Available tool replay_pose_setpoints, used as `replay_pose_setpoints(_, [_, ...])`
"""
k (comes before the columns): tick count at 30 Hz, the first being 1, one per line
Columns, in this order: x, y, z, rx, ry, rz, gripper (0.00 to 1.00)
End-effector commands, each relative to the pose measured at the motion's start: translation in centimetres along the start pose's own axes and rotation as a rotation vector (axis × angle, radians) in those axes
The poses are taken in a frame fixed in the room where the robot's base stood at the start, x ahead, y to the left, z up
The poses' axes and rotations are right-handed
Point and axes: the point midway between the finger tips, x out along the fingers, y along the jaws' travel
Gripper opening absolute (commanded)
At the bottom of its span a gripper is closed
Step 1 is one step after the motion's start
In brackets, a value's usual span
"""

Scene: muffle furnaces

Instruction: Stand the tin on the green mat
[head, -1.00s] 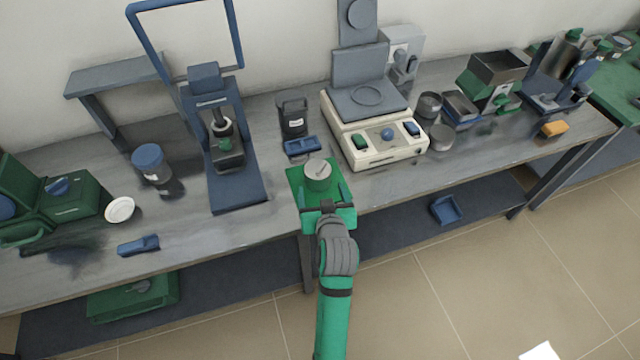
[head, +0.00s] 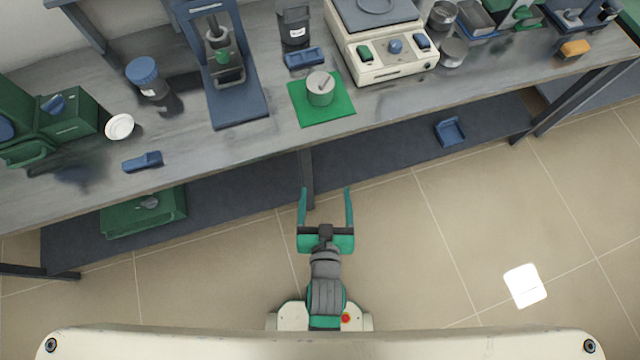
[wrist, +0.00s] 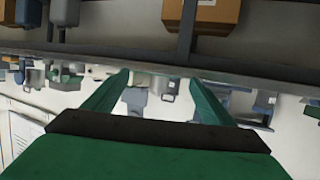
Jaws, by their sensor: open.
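The tin (head: 320,88) is a short grey cylinder with a small knob on its lid. It stands upright on the green mat (head: 334,112), toward the mat's upper middle, near the front of the bench. My gripper (head: 325,190) is open and empty, its two green fingers spread apart. It is well away from the tin, in front of the bench edge over the floor. In the wrist view my gripper's fingers (wrist: 157,85) have nothing between them that they touch. The tin cannot be made out in the wrist view.
A blue press stand (head: 240,108) is to the left.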

Motion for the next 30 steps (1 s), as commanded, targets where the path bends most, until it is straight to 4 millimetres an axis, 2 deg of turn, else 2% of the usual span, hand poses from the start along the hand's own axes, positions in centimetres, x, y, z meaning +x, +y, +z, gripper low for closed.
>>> replay_pose_setpoints(1, [-1.9, -0.1, 0.8, -0.001, -0.002, 0.002, 0.77])
replay_pose_setpoints(3, [-4.2, -0.2, 1.2, -0.001, 0.012, 0.005, 0.77])
replay_pose_setpoints(9, [-10.7, -0.6, 1.3, -0.002, 0.051, 0.005, 0.77])
replay_pose_setpoints(15, [-15.2, -1.0, 0.5, -0.003, 0.085, -0.002, 0.77])
replay_pose_setpoints(21, [-16.8, -1.2, 0.0, -0.002, 0.099, -0.007, 0.77])
replay_pose_setpoints(30, [-16.8, -1.2, 0.0, -0.002, 0.100, -0.007, 0.77])
